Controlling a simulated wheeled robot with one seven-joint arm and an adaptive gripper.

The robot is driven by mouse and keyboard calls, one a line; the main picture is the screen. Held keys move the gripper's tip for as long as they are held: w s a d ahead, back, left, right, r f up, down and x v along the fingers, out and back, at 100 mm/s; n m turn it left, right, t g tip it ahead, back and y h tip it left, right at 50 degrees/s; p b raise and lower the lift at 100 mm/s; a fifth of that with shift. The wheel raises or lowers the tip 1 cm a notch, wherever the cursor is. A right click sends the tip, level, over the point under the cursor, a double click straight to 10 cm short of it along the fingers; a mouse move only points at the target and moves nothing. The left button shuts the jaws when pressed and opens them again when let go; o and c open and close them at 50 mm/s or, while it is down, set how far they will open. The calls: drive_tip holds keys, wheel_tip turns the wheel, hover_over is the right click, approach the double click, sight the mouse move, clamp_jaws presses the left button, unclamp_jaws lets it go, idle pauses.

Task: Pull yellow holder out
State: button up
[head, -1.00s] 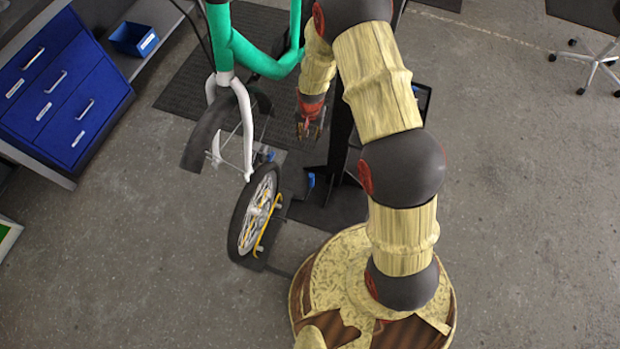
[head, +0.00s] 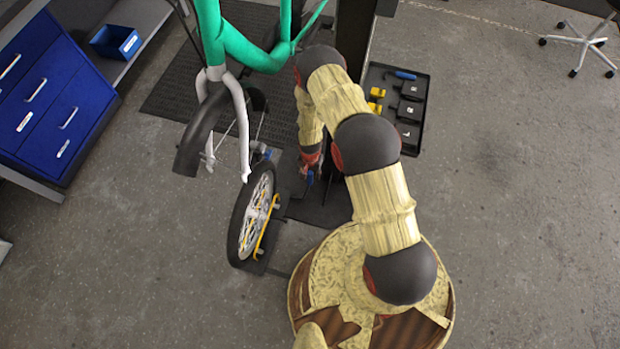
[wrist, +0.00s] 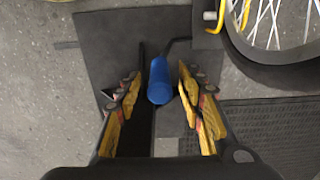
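A yellow holder (head: 266,228) runs along the right side of the bike wheel (head: 243,236), low near the floor. Part of this yellow holder (wrist: 210,16) also shows at the top right of the wrist view. My gripper (head: 311,168) is to the right of the wheel, above a dark base plate. In the wrist view my gripper (wrist: 160,88) is open, with one finger on each side of a blue handle (wrist: 159,82). I cannot tell whether the fingers touch it. The handle (head: 309,179) is partly hidden by my gripper in the head view.
A green bike frame (head: 240,42) with a white fork (head: 241,125) stands behind the wheel. A black tray (head: 420,125) with black and yellow items lies right of my arm. Blue drawers (head: 60,110) stand at left. The floor at lower left and right is clear.

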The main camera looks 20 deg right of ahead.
drive_tip(key=shift+f, duration=1.1)
drive_tip(key=shift+c, duration=1.1)
drive_tip(key=c, duration=0.7)
clamp_jaws()
